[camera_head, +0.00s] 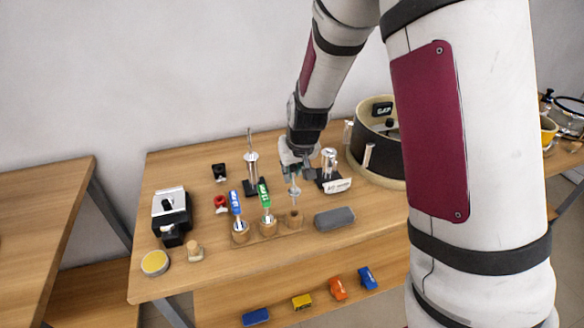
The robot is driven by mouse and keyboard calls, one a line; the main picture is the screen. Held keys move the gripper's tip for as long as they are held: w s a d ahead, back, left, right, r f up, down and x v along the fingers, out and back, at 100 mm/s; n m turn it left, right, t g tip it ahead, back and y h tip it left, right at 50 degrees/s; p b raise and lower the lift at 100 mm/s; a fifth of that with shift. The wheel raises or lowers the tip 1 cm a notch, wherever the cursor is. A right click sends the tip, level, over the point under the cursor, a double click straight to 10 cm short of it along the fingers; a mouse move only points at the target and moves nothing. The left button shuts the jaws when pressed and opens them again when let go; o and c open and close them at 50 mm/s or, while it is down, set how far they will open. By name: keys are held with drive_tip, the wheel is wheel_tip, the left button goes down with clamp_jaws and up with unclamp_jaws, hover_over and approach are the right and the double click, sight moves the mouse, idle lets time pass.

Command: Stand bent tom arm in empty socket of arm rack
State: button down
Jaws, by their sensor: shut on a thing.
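My gripper (294,174) is shut on a thin metal rod, which I take to be the bent tom arm (294,191). The rod hangs about upright below the fingers, and its upper part is hidden by them. The arm rack (254,239) is a wooden base with three round wooden sockets in a row. The left socket holds a piece with a blue top (235,203), the middle one a piece with a green top (264,196). The rod's lower end is over or in the right socket (294,217); I cannot tell which.
A grey block (334,219) lies close right of the rack. A chrome post (252,170) on a black base and a chrome piece with a white label (338,186) stand behind. A drum (377,150) is at the back right. A black-and-silver device (171,211) stands left.

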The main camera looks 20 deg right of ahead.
sight(294, 189)
drive_tip(key=shift+f+b, duration=1.9)
drive_tip(key=shift+f, duration=2.1)
drive_tip(key=c, duration=1.4)
unclamp_jaws()
drive_tip(key=v, duration=1.2)
